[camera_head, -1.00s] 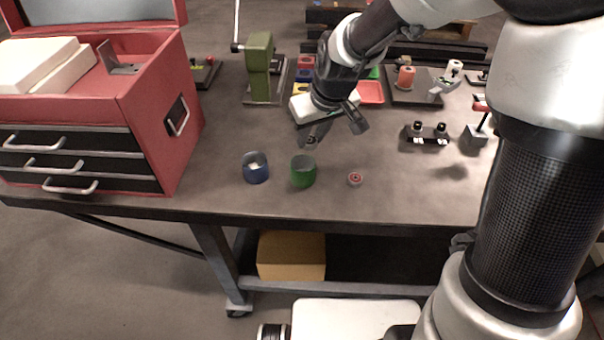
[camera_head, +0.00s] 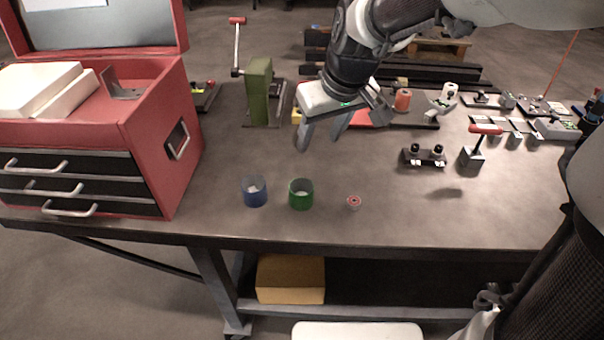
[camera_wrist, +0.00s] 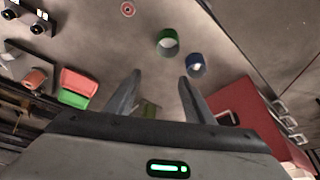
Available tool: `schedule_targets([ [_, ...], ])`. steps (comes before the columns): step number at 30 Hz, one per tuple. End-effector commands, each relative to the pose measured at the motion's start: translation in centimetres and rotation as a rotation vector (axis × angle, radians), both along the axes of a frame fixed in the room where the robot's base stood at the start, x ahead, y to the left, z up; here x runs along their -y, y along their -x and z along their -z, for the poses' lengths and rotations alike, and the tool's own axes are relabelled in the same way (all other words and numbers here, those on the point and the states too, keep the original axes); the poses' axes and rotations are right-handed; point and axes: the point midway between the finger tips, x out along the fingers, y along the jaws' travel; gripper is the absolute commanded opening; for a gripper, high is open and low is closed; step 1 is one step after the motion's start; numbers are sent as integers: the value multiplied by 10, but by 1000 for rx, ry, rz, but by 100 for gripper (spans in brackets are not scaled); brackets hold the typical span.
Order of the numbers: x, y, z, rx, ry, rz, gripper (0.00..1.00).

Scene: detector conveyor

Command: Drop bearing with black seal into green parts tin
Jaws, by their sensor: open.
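The green parts tin (camera_head: 301,196) stands upright on the bench, left of centre; it also shows in the wrist view (camera_wrist: 167,42). Something pale shows inside it, too small to make out. A small bearing with a red seal (camera_head: 354,202) lies on the bench to the tin's right and in the wrist view (camera_wrist: 128,9). I cannot make out a bearing with a black seal. My gripper (camera_head: 319,143) is open, with nothing visible between its fingers (camera_wrist: 160,77). It is above and beyond the green tin, apart from it.
A blue tin (camera_head: 255,192) with something pale inside stands left of the green tin. A red toolbox (camera_head: 150,130) fills the left end. A green press (camera_head: 258,90) stands behind. A black fixture with two posts (camera_head: 424,160) is at right. The front right of the bench is clear.

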Motion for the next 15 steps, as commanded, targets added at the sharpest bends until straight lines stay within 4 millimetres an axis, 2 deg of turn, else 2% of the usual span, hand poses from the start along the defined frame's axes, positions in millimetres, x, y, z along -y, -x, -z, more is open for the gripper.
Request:
schedule_targets([
  [1, 2, 4, -14, 5, -1, 1, 48],
  [6, 8, 15, -44, 4, -1, 0, 48],
  [10, 11, 21, -58, 2, 0, 1, 48],
  [15, 13, 24, -66, 0, 0, 0, 48],
])
